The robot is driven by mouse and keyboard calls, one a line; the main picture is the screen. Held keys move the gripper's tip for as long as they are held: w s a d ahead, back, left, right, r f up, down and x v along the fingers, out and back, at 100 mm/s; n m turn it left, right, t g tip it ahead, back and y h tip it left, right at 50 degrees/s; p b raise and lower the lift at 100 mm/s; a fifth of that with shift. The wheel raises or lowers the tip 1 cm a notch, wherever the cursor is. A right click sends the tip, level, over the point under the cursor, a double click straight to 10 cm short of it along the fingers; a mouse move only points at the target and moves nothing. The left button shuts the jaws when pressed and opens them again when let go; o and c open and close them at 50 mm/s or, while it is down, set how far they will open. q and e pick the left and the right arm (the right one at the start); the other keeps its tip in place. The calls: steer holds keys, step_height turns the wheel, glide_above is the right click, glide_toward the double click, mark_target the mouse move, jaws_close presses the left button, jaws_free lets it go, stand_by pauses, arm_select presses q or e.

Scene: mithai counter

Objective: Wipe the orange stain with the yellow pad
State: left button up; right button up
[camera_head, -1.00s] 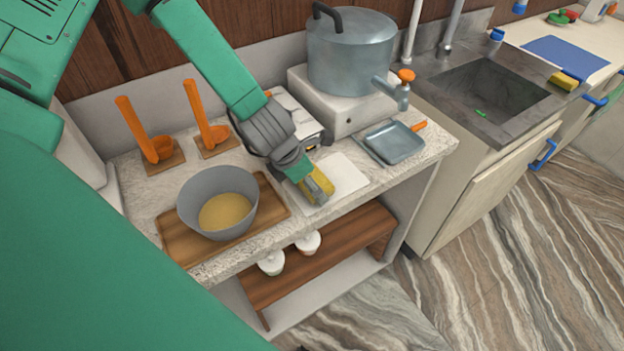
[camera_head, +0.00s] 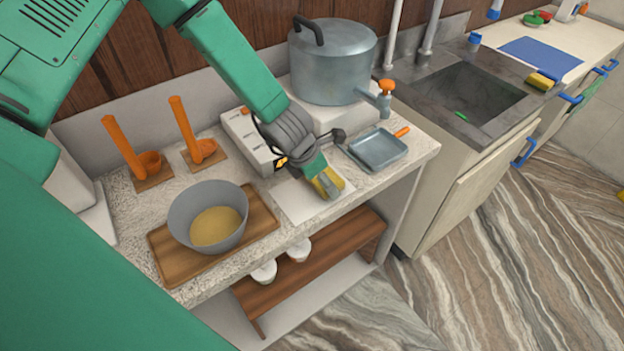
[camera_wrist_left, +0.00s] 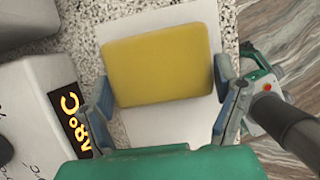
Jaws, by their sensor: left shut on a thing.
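My left gripper (camera_head: 322,177) is shut on the yellow pad (camera_head: 328,183), holding it by its sides. In the left wrist view the pad (camera_wrist_left: 158,65) lies between the two fingers (camera_wrist_left: 160,95), over a white board (camera_wrist_left: 160,130). In the head view the pad is at the right part of the white board (camera_head: 300,203) on the speckled counter. Whether the pad touches the board is hard to tell. I see no orange stain on the bare board; the part under the pad and gripper is hidden.
A grey bowl (camera_head: 177,217) of yellow stuff stands on a wooden tray (camera_head: 168,262) to the left. A grey pan (camera_head: 377,150) lies close to the right. A white box (camera_head: 240,133) and a large pot (camera_head: 332,65) stand behind. Orange-handled tools (camera_head: 120,145) stand back left.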

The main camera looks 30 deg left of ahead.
mark_target(299, 197)
arm_select(q)
steer(key=shift+w+d, duration=0.1)
steer(key=shift+w, duration=0.1)
steer(key=shift+f, duration=0.15)
steer(key=shift+s+a+b, duration=0.3)
steer(key=shift+s+b, duration=0.05)
steer(key=shift+s, duration=0.5)
steer(key=shift+s+a+b, duration=0.15)
steer(key=shift+s+a, duration=0.25)
steer(key=shift+s, duration=0.45)
steer(key=shift+s+a+b, duration=0.15)
steer(key=shift+s+a, duration=0.2)
steer(key=shift+s, duration=0.45)
steer(key=shift+s+a+r, duration=0.1)
steer(key=shift+s+a, duration=0.1)
steer(key=shift+s, duration=0.25)
steer(key=shift+s+a+r, duration=0.1)
steer(key=shift+s+a, duration=0.1)
steer(key=shift+s, duration=0.25)
steer(key=shift+r, duration=0.15)
